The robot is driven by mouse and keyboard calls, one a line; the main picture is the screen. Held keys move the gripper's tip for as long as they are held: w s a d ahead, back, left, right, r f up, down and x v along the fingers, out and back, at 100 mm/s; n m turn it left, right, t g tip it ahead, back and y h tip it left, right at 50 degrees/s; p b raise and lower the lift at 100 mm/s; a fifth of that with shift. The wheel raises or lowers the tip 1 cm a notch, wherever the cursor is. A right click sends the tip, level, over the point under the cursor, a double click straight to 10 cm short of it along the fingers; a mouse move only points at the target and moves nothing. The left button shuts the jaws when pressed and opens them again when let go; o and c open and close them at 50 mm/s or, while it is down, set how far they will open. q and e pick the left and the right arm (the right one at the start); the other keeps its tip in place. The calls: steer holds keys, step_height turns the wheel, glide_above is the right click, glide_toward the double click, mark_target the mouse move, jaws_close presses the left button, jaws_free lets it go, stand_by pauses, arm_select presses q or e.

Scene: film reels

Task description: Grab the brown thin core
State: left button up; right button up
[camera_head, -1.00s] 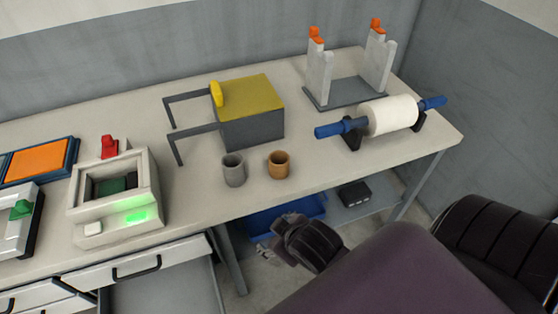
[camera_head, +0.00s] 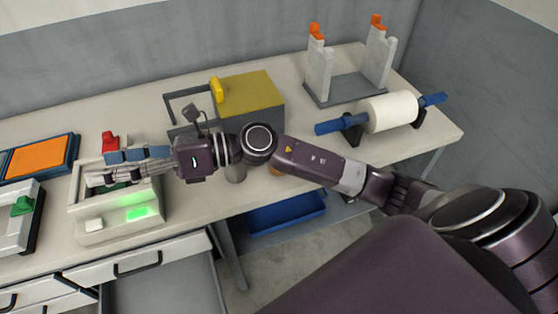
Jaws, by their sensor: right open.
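The brown core (camera_head: 277,171), a short upright cylinder, stands on the table; my right forearm hides most of it. The grey core (camera_head: 236,174) stands just left of it, partly covered by my wrist. My right gripper (camera_head: 103,168) is open and empty, fingers pointing left. It appears over the white machine with the green light (camera_head: 137,213), well left of the brown core. My left gripper is not in view.
A grey box with a yellow top (camera_head: 248,92) stands behind the cores. A white roll on a blue rod (camera_head: 388,112) and a stand with orange tips (camera_head: 345,90) are at the right. An orange-topped tray (camera_head: 38,160) is at far left.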

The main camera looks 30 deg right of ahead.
steer(key=d+f+n+g+h, duration=0.5)
steer(key=d+f+n+h, duration=0.35)
steer(key=f, duration=0.45)
steer(key=w+d+f+n+h, duration=0.1)
steer(key=d+h, duration=0.4)
steer(key=d, duration=0.9)
steer(key=d+f+h, duration=0.2)
steer(key=d+h, duration=0.3)
steer(key=d, duration=0.9)
steer(key=shift+g+y, duration=0.25)
steer(key=shift+g, duration=0.15)
steer(key=f+p, duration=0.1)
steer(key=f, duration=0.1)
steer(key=f+p, duration=0.1)
steer(key=f, duration=0.1)
steer(key=w+f+p, duration=0.1)
steer(key=f, duration=0.1)
steer(key=shift+a, duration=0.1)
steer(key=shift+f, duration=0.35)
steer(key=shift+c, duration=0.3)
steer(key=c, duration=1.1)
